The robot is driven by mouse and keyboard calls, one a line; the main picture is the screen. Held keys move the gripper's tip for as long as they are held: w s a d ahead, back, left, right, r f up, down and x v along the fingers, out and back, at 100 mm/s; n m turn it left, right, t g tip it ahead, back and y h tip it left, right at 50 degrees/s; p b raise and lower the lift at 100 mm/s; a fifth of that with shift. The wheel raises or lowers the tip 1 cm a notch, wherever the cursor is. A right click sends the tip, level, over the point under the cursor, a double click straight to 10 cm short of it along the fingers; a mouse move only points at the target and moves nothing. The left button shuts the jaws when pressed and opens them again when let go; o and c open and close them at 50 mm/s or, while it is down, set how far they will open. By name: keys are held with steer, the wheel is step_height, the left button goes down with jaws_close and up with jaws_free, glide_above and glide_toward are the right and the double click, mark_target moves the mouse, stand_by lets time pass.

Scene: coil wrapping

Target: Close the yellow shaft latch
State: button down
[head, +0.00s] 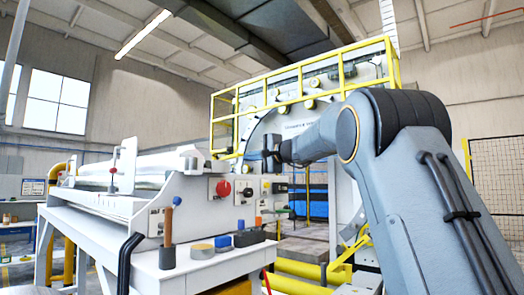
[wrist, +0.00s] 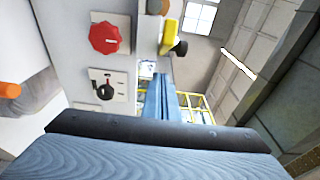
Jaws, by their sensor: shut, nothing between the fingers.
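The yellow latch (wrist: 169,38) shows in the wrist view as a short yellow bar with a black knob (wrist: 180,48) at its side, near the top of the machine's pale end panel. I cannot make it out clearly in the head view. My gripper (wrist: 160,84) has its blue fingers together with nothing between them. The fingertips appear below the latch in the wrist picture and apart from it. In the head view my gripper (head: 271,160) is in front of the machine, right of the panel top.
A red knob (head: 220,188) and a black rotary switch (head: 242,195) are on the panel near my gripper. A long metal roller (head: 140,170) lies at left. Yellow railing (head: 300,85) stands behind.

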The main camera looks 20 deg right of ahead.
steer(key=shift+s+a+r+p, duration=0.1)
steer(key=shift+s+a+p, duration=0.15)
steer(key=shift+a, duration=0.4)
steer(key=shift+s+a+r+p, duration=0.1)
steer(key=shift+s+a+p, duration=0.15)
steer(key=shift+a, duration=0.35)
steer(key=shift+w+f, duration=0.1)
